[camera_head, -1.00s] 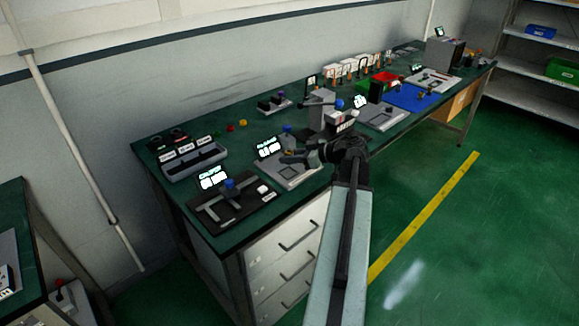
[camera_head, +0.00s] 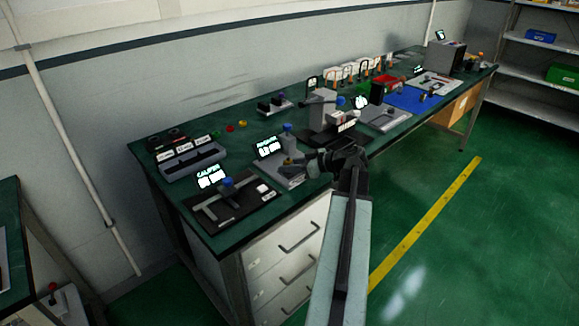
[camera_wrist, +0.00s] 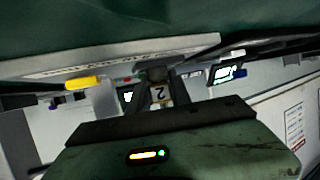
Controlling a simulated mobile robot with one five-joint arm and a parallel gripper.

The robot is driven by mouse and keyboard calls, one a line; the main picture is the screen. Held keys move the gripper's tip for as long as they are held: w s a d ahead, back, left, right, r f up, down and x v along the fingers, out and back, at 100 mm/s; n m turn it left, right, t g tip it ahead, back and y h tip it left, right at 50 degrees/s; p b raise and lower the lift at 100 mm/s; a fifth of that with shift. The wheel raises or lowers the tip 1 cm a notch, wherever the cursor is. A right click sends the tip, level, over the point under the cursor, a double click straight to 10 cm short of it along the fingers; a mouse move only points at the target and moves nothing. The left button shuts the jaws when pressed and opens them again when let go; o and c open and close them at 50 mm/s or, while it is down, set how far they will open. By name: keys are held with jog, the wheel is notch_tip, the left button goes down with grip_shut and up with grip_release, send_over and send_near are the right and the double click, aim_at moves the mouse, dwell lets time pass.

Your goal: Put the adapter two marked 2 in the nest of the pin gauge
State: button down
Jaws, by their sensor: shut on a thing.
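My gripper (camera_head: 296,163) is at the front edge of the bench, beside a grey gauge station with a lit screen (camera_head: 269,146) and a blue knob. In the wrist view my gripper (camera_wrist: 159,92) is shut on a small tan piece marked 2, the adapter two (camera_wrist: 160,95). A dark round part shows just beyond it. In the head view the adapter is too small to tell clearly. I cannot read which station is the pin gauge, and its nest is not clearly visible.
A black caliper station (camera_head: 238,208) lies at the near left bench corner, with a grey labelled tray (camera_head: 190,157) behind it. Another grey station (camera_head: 384,119) and a blue mat (camera_head: 407,98) lie farther right. Green floor is free in front of the bench.

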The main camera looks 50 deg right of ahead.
jog(key=c, duration=1.2)
grip_release()
jog(key=shift+f, duration=0.2)
jog(key=shift+r, duration=0.2)
jog(key=shift+r+p, duration=0.55)
jog(key=shift+p, duration=0.2)
jog(key=p+v, duration=0.4)
jog(key=v, duration=0.7)
jog(key=shift+s+d+r, duration=0.1)
jog(key=shift+s+d, duration=0.05)
jog(key=shift+s, duration=0.35)
